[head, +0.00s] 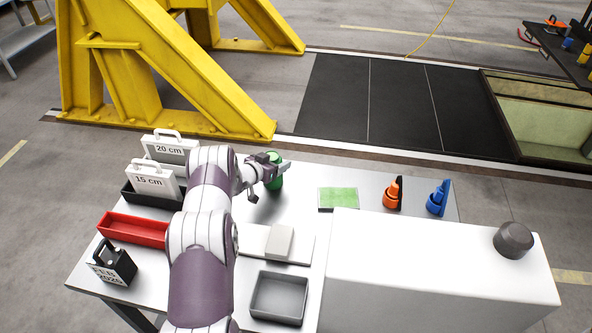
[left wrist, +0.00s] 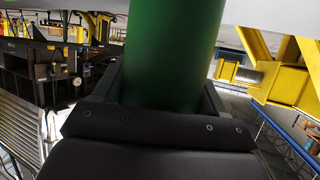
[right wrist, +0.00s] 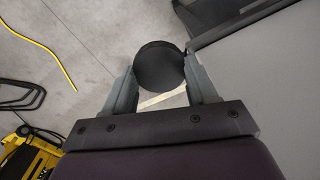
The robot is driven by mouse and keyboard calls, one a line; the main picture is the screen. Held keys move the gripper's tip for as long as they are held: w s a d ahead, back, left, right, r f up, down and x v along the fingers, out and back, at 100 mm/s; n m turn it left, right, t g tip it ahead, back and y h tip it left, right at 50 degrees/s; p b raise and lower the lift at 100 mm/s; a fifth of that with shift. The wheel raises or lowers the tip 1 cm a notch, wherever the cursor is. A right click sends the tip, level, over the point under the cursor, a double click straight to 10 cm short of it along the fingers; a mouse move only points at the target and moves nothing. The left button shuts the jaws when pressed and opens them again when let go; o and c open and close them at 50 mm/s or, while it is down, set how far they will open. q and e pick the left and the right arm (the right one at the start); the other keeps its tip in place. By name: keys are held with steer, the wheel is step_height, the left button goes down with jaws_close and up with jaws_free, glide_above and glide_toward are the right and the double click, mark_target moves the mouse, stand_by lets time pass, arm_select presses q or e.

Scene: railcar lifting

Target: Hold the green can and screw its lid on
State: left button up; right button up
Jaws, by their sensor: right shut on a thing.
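The green can (head: 274,172) stands upright at the back of the white table in the head view. It also fills the upper middle of the left wrist view (left wrist: 173,50). My left gripper (head: 268,162) has its fingers on both sides of the can, close against it. The lid, a round dark disc (right wrist: 159,66), is between the fingertips of my right gripper (right wrist: 161,75), which is shut on it. The right gripper and the lid do not show in the head view. The can's top is cut off in the left wrist view.
On the table (head: 290,205) are a red tray (head: 133,230), a grey tray (head: 279,298), a green pad (head: 338,198), and orange (head: 393,193) and blue (head: 437,198) items. Blocks marked 20 cm (head: 172,150) and 15 cm (head: 150,181) stand left of my arm. A yellow frame (head: 150,50) rises behind.

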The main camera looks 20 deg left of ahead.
mark_target(274, 152)
arm_select(q)
steer(key=shift+r, duration=0.15)
arm_select(e)
steer(key=shift+f, duration=0.1)
